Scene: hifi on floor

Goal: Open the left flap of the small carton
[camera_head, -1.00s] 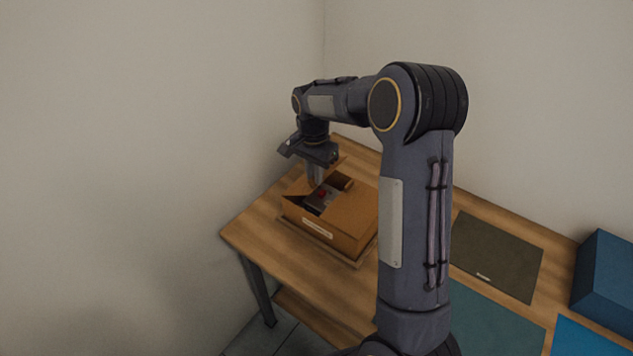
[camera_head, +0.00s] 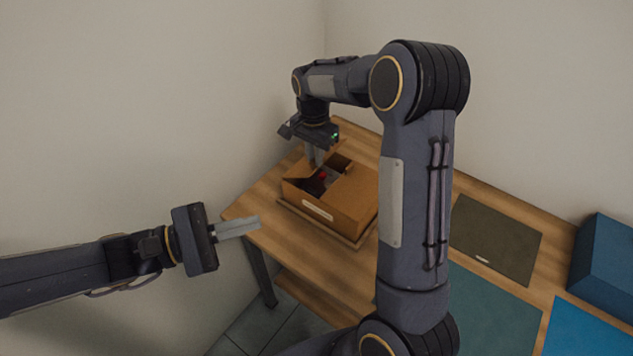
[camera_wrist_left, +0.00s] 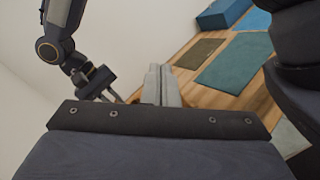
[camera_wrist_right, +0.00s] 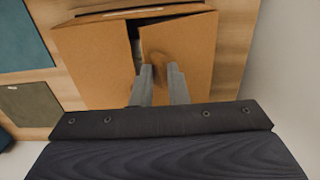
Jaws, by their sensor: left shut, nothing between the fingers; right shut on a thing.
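The small brown carton (camera_head: 352,207) stands on the table, with a pale label on its front. Its top is partly open, and a dark object with a red spot (camera_head: 322,175) shows inside. My right gripper (camera_head: 316,160) points down at the carton's far left, shut on what looks like a carton flap; the exact contact is hard to see. In the right wrist view its fingers (camera_wrist_right: 161,72) stand over a brown panel (camera_wrist_right: 190,50) beside a dark gap. My left gripper (camera_head: 257,222) is shut and empty, left of the carton and apart from it; its fingers also show in the left wrist view (camera_wrist_left: 160,75).
My right arm crosses the middle of the head view and hides part of the table (camera_head: 245,212). A dark mat (camera_head: 497,240), a teal mat (camera_head: 490,310) and a blue box (camera_head: 606,268) lie to the right. Walls stand close behind and left.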

